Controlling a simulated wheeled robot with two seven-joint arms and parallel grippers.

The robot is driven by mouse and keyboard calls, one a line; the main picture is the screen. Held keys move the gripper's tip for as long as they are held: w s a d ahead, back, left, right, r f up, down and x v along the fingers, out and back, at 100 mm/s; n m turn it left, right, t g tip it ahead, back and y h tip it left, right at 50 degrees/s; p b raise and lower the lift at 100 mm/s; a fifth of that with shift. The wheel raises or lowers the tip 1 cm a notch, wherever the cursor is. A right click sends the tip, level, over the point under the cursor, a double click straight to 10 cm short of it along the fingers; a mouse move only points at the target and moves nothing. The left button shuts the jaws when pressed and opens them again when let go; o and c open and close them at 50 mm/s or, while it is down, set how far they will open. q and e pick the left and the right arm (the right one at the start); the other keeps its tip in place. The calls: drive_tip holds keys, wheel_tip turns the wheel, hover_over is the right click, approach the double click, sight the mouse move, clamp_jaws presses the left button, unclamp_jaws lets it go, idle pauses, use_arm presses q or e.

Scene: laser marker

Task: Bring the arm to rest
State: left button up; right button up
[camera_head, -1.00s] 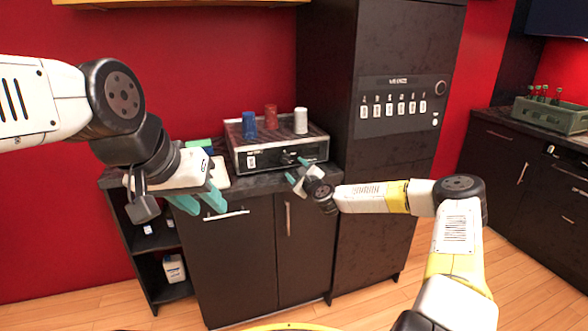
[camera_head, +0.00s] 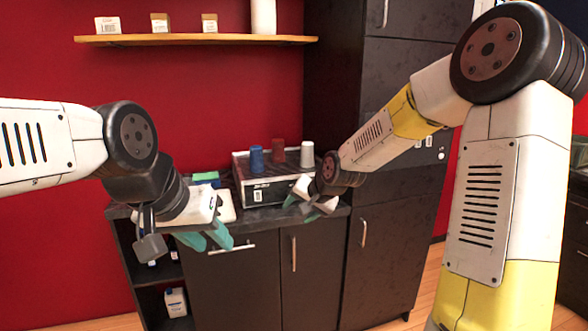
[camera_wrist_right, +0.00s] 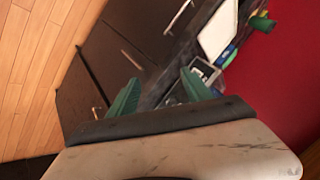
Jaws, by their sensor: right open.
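My right gripper (camera_head: 301,208) is in front of the grey box-shaped machine (camera_head: 252,193), near the right end of the counter edge. Its teal fingers stand apart with nothing between them, as the right wrist view also shows (camera_wrist_right: 160,90). The right forearm and wrist hide part of the machine's front. My left gripper (camera_head: 206,238) hangs at the left, in front of the counter's left part. Its two teal fingers point down with a gap between them, and I see nothing held.
A blue cup (camera_head: 257,158), a red cup (camera_head: 278,150) and a white cup (camera_head: 307,154) stand on the machine. A dark cabinet (camera_head: 385,245) rises at the right. A wooden shelf (camera_head: 200,40) with small boxes hangs above. Floor (camera_wrist_right: 30,60) shows in the wrist view.

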drive_tip(key=s+d+r+n, duration=0.1)
drive_tip(key=s+d+r, duration=0.2)
drive_tip(key=s, duration=0.6)
drive_tip(key=s+d+r+n+h, duration=0.1)
drive_tip(key=s+d+r, duration=0.3)
drive_tip(key=s, duration=0.6)
drive_tip(key=s+d+r+n+g+h, duration=0.1)
drive_tip(key=s+d, duration=0.4)
drive_tip(key=s, duration=0.5)
wheel_tip(320, 180, up, 3)
drive_tip(key=shift+s+d+f+n, duration=0.15)
drive_tip(key=shift+d+n, duration=0.25)
drive_tip(key=shift+n, duration=0.2)
